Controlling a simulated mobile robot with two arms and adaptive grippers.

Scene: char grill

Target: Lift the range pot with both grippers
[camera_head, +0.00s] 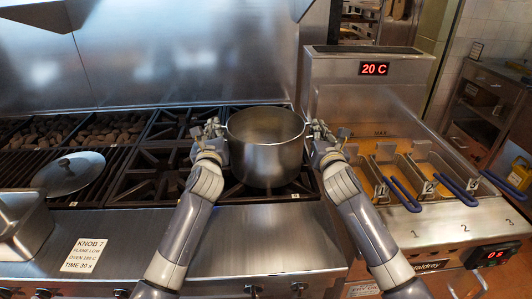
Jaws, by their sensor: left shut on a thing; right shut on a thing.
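The range pot (268,165) is a tall steel pot, upright and open at the top, over the right end of the burner grates (150,172). My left gripper (219,130) is shut at the pot's left side near the rim, where a handle would be. My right gripper (314,130) is shut at the right side near the rim. The fingers and the handles are small and hard to make out. I cannot tell whether the pot's base touches the grate.
A deep fryer (375,130) with blue-handled baskets stands close on the right. A round lid (68,172) lies on the grill at the left, with charcoal-like lumps (108,128) behind it. A steel container (22,225) sits at the front left. A steel wall (180,55) rises behind.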

